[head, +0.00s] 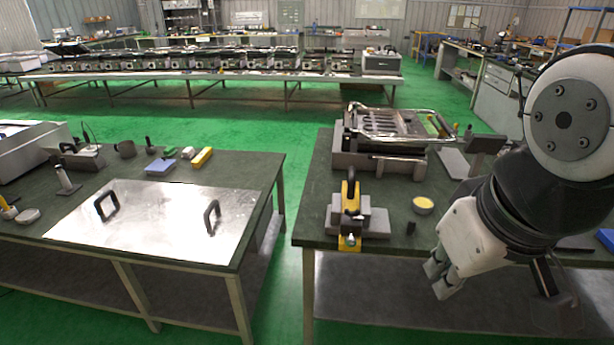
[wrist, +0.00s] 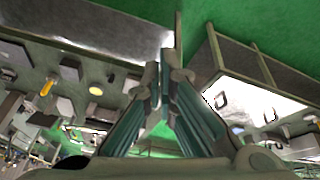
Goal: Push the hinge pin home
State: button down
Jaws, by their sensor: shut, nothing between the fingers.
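My gripper (head: 437,282) is shut and empty, hanging in front of the right bench's front edge in the head view. In the wrist view its fingertips (wrist: 164,72) meet near the middle. A metal frame device with a bright bar handle (head: 385,130) sits on grey blocks at the back of the right bench. It is up and to the left of my gripper, well apart from it. I cannot make out the hinge pin in either view; it is too small or hidden.
A left bench carries a metal plate (head: 150,222) with two black handles. Green floor lies between.

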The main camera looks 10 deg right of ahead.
jog(key=w+d+f+n+g+h+p, duration=0.1)
jog(key=w+f+n+h+p, duration=0.1)
jog(key=w+n, duration=0.55)
jog(key=w+d+f+n+h+p, duration=0.1)
jog(key=w+d+f+n+p, duration=0.1)
jog(key=w+n, duration=0.55)
jog(key=w+a+f+n+y+p, duration=0.1)
jog(key=w+a+f+n, duration=0.2)
jog(key=n, duration=0.5)
jog(key=w+a+f+n+y+p, duration=0.1)
jog(key=w+a+f+n, duration=0.2)
jog(key=w+f+n, duration=0.2)
notch_tip(320, 180, down, 4)
jog(key=n, duration=0.4)
jog(key=shift+a+r+y, duration=0.25)
jog(key=shift+a+y, duration=0.1)
jog(key=shift+y, duration=0.05)
send_near(350, 248)
jog(key=s+a+f, duration=0.1)
jog(key=s+f, duration=0.3)
jog(key=shift+w+f, duration=0.1)
jog(key=shift+w, duration=0.8)
